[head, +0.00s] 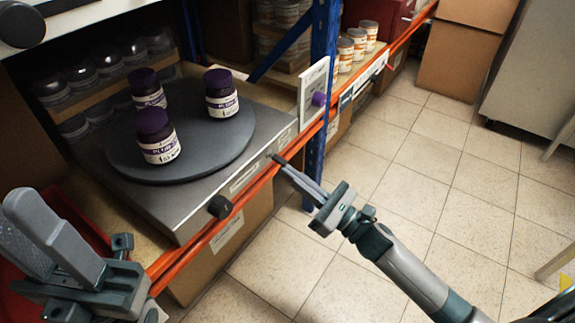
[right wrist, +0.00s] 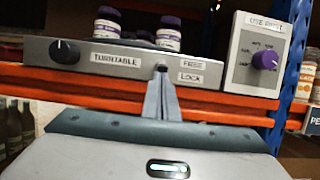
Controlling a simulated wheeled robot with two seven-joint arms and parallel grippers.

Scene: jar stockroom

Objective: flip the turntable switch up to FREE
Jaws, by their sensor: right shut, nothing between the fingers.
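The turntable (head: 190,150) is a dark round plate on a grey metal box (head: 190,205). Three purple-lidded jars stand on the plate. In the right wrist view, the box front (right wrist: 110,48) bears a TURNTABLE label (right wrist: 117,61), a FREE label (right wrist: 192,65) and a LOCK label (right wrist: 189,78) below it. A small switch (right wrist: 161,67) shows left of FREE, mostly hidden by my fingertips; its position is unclear. My right gripper (head: 282,163) is shut and empty, its tips at or just before the switch. My left gripper (head: 50,235) is at the lower left, its opening unclear.
A black knob (head: 220,207) sits on the box front. A panel (right wrist: 258,55) with a purple knob (right wrist: 265,60) stands to the right, by the blue post (head: 322,80). An orange shelf beam (head: 250,192) runs below the box.

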